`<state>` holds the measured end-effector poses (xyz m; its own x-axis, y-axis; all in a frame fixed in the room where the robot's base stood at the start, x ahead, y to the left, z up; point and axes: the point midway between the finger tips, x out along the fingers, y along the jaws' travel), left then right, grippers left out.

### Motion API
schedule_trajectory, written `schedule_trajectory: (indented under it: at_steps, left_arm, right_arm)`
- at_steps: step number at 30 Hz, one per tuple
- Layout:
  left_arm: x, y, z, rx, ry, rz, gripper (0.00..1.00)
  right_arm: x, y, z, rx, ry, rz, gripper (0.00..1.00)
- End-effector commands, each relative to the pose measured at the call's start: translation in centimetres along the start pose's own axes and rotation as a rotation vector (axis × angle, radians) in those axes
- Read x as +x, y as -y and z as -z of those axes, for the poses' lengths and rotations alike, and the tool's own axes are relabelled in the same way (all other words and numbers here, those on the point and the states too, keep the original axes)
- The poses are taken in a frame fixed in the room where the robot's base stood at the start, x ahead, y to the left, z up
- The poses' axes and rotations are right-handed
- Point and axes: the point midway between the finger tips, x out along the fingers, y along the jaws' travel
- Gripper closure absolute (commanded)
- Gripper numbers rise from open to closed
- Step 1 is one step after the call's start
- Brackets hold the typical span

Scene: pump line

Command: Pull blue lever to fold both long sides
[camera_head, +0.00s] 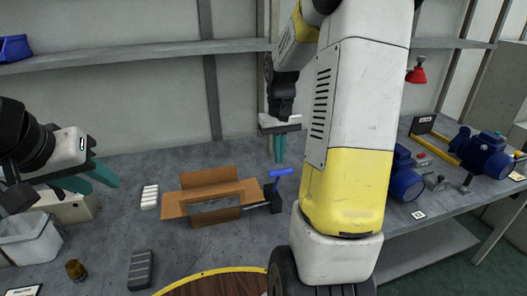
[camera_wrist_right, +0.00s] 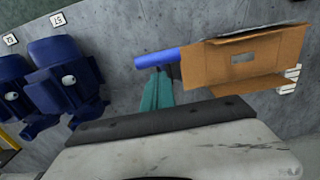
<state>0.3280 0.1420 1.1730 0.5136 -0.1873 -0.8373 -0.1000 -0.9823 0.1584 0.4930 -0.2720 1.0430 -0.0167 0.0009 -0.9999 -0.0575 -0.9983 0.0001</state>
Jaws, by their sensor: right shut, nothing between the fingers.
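The blue lever (camera_head: 281,173) has a T-shaped handle on a dark mount at the right end of an open brown cardboard box (camera_head: 182,203). The box's flaps stand or spread around its opening. My right gripper (camera_head: 279,158) is shut and empty, pointing down just above and behind the blue handle. In the right wrist view the teal fingers (camera_wrist_right: 158,88) end close to the blue handle (camera_wrist_right: 160,56), with the box (camera_wrist_right: 205,65) beside it; I cannot tell whether they touch. My left gripper (camera_head: 97,182) is open and empty at the left, away from the box.
White blocks (camera_head: 150,197) stand left of the box. A grey bin (camera_head: 28,240), a brown jar (camera_head: 75,269) and a dark grey block (camera_head: 141,268) are at front left. Blue motors (camera_head: 486,155) stand on the right table. My right arm hides part of the table.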

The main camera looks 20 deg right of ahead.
Motion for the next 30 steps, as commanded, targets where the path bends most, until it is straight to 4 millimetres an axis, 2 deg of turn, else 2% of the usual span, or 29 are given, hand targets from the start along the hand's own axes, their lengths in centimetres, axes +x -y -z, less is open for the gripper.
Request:
schedule_trajectory:
  at_steps: [4,16,22,30]
  left_arm:
    - [0.0,0.0,0.0,0.0,0.0,0.0,0.64]
    - [0.0,0.0,0.0,0.0,0.0,0.0,0.64]
    - [0.0,0.0,0.0,0.0,0.0,0.0,0.64]
    - [0.0,0.0,0.0,0.0,0.0,0.0,0.64]
  right_arm:
    - [0.7,0.0,-0.8,0.0,0.0,0.0,1.0]
    - [0.9,0.0,-1.0,0.0,0.0,0.0,1.0]
    - [1.5,0.0,-2.8,0.001,0.0,0.0,1.0]
    - [1.6,0.0,-2.8,0.0,0.0,0.0,1.0]
